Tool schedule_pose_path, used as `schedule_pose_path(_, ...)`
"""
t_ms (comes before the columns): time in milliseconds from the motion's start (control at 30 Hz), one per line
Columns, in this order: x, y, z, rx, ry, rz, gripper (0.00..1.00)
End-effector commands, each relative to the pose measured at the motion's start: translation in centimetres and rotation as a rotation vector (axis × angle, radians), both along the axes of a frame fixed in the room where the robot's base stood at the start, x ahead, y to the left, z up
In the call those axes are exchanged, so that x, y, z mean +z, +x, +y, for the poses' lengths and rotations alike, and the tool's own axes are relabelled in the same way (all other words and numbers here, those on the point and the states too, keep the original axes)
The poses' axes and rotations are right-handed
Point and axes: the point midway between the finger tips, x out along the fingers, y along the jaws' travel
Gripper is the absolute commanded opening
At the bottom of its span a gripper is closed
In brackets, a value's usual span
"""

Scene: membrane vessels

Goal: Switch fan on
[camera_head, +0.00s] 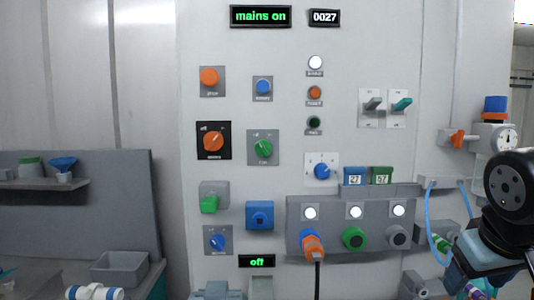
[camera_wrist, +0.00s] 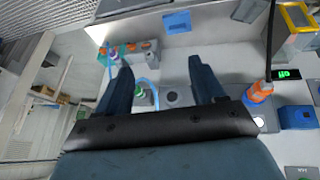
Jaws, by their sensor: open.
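In the head view a green rotary knob (camera_head: 263,149) sits on a grey plate in the middle of the panel. The small label under it seems to read "fan", but it is too small to be sure. Its pointer direction is unclear. A display (camera_head: 257,261) low on the panel reads "off"; it also shows in the wrist view (camera_wrist: 288,73). My gripper (camera_wrist: 161,78) is open and empty in the wrist view, fingers wide apart. My arm is at the right edge of the head view, well to the right of the green knob.
An orange knob (camera_head: 214,141) is left of the green one. A display (camera_head: 261,16) reads "mains on". Below right, a grey socket box (camera_head: 334,226) holds an orange plug (camera_head: 312,246) with a hanging black cable. Two toggle levers (camera_head: 374,104) are at right. A shelf (camera_head: 40,184) juts out at left.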

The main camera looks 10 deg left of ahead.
Motion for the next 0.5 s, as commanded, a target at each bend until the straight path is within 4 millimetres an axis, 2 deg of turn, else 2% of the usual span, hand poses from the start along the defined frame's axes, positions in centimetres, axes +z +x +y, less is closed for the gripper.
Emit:
schedule_pose_path(167, 1.1, 3.3, 0.7, 0.315, -0.35, 0.026, 0.73)
schedule_pose_path(267, 2.3, 5.7, 1.9, 0.511, -0.574, 0.024, 0.73)
schedule_pose_path(367, 3.8, 8.2, 3.9, 0.702, -0.799, 0.008, 0.73)
schedule_pose_path(500, 6.4, 11.5, 8.5, 0.957, -1.119, -0.042, 0.73)
